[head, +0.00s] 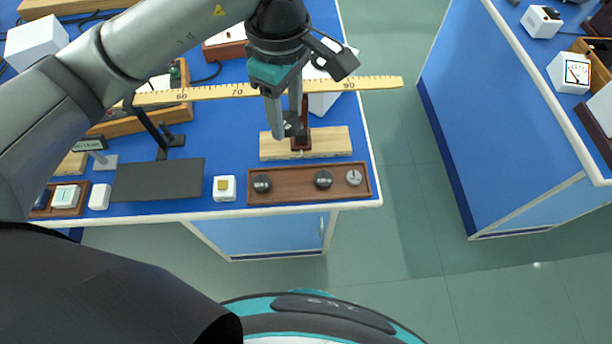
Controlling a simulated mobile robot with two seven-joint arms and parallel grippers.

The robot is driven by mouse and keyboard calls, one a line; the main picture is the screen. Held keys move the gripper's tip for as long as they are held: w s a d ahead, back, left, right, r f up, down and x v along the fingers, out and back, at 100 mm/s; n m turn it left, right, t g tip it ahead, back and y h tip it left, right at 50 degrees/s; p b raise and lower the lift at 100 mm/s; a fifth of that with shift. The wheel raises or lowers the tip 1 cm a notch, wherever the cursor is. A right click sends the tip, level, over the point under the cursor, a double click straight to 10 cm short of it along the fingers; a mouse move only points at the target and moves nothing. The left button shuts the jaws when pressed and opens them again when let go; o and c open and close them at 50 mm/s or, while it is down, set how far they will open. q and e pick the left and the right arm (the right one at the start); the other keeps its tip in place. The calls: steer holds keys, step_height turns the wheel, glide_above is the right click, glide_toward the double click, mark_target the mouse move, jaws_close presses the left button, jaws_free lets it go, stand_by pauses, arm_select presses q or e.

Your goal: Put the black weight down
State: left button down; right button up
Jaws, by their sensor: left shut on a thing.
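My left gripper (289,128) points down over the front right of the near blue bench. It is shut on a small dark thing at its fingertips, which looks like the black weight (291,128); the fingers hide part of it. It is just left of a dark red upright (304,128) on a pale wooden base (333,143). I cannot tell whether the weight touches anything below. My right gripper is not in view.
A yellow rule (375,83) crosses behind the gripper. A dark grey mat (158,180) and a white box with a yellow button (224,188) lie left of the tray. Another blue bench (490,110) stands right, across a clear floor gap.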

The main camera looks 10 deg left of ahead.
arm_select(q)
steer(key=b, duration=0.2)
glide_above(293, 184)
step_height(293, 184, down, 16)
steer(key=shift+f+b, duration=0.3)
steer(key=shift+f, duration=1.6)
steer(key=shift+f, duration=0.25)
steer(key=c, duration=0.6)
jaws_free()
steer(key=shift+r, duration=0.15)
